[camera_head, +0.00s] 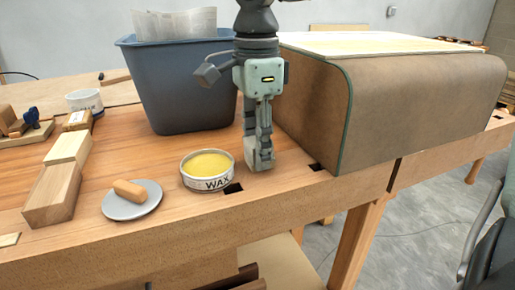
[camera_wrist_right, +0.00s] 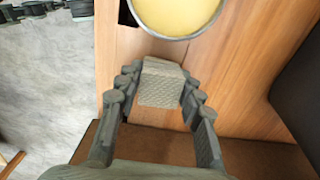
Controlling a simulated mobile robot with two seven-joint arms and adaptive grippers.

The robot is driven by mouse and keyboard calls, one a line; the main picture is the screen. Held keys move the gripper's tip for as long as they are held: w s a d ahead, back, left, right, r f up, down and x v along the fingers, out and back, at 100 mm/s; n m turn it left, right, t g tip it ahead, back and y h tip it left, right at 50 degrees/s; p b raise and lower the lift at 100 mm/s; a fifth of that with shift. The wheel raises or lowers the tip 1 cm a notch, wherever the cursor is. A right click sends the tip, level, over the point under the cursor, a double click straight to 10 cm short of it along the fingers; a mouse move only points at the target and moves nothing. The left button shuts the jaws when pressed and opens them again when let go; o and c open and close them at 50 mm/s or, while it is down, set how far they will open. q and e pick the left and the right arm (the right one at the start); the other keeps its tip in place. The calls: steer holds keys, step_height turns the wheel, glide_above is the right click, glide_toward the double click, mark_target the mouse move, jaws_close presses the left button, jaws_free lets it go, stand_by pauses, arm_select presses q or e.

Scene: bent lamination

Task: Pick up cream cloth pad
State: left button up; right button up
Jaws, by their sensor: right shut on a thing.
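The cloth pad (camera_wrist_right: 160,90) shows in the right wrist view as a small, woven, grey-cream block between the two fingertips. My right gripper (camera_head: 259,150) is shut on it, with one finger on each side. In the head view the gripper points down at the bench, just right of the wax tin. I cannot tell whether the pad touches the bench top.
The open wax tin (camera_head: 208,171) stands close left of the gripper. A blue-grey bin (camera_head: 185,90) is behind it, and a large bent brown panel form (camera_head: 410,110) is to the right. A saucer (camera_head: 147,203) with a wooden piece and wooden blocks (camera_head: 54,192) lie left.

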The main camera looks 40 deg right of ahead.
mark_target(252, 143)
steer(key=r, duration=0.2)
steer(key=a+r, duration=0.1)
steer(key=r, duration=0.1)
steer(key=shift+r, duration=0.25)
steer(key=a+r, duration=0.6)
steer(key=a, duration=0.4)
steer(key=shift+a+r, duration=0.15)
steer(key=shift+a, duration=0.2)
steer(key=o, duration=0.4)
arm_select(q)
steer(key=shift+s+r, duration=0.1)
steer(key=shift+r, duration=0.35)
arm_select(e)
steer(key=c, duration=0.3)
